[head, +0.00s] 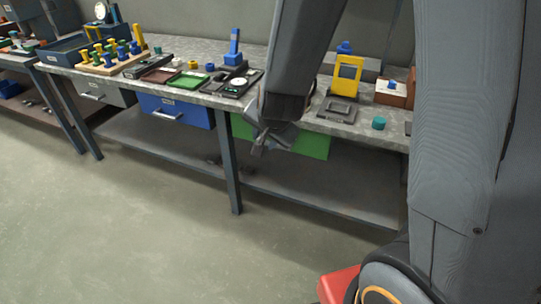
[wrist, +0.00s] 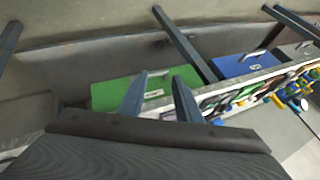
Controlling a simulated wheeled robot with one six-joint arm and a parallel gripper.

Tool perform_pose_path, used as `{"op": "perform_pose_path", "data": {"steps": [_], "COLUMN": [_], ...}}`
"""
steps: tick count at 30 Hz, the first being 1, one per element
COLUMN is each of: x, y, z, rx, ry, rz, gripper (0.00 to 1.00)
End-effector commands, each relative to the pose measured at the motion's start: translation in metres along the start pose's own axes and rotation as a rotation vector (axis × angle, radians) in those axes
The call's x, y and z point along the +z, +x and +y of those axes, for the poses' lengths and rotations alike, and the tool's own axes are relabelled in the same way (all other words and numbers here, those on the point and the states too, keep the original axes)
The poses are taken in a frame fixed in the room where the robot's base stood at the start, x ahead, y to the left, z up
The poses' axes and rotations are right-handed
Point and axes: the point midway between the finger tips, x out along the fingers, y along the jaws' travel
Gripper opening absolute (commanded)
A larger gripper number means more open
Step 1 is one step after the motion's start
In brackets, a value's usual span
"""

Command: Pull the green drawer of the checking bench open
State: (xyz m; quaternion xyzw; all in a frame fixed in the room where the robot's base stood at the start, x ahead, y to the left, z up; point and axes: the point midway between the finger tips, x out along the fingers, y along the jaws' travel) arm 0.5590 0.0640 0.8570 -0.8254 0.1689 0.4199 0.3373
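The green drawer (head: 311,144) hangs under the checking bench top (head: 300,115), partly hidden behind my gripper in the head view. Its front also shows in the wrist view (wrist: 112,95) and looks flush, closed. Its pale bar handle (wrist: 163,74) appears between my fingertips in the wrist view; the head view hides it. My gripper (head: 262,142) is in front of the green drawer. In the wrist view its two dark fingers (wrist: 162,80) are apart with a clear gap. I cannot tell how far the tips are from the handle, and no grip on it shows.
A blue drawer (head: 176,111) and a grey drawer (head: 100,94) sit further left under the bench. A bench leg (head: 230,165) stands left of my gripper, and a lower shelf (head: 310,190) runs below. Floor in front is clear.

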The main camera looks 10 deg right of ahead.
Motion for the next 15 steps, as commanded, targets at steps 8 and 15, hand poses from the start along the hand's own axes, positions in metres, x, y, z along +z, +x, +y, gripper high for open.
{"op": "perform_pose_path", "data": {"steps": [8,15], "x": [-0.009,-0.016], "y": [0.113,0.175], "z": [-0.012,-0.001], "rx": [-0.132,-0.292], "ry": [0.424,0.735], "rz": [0.288,0.560], "gripper": [0.31,0.31]}}
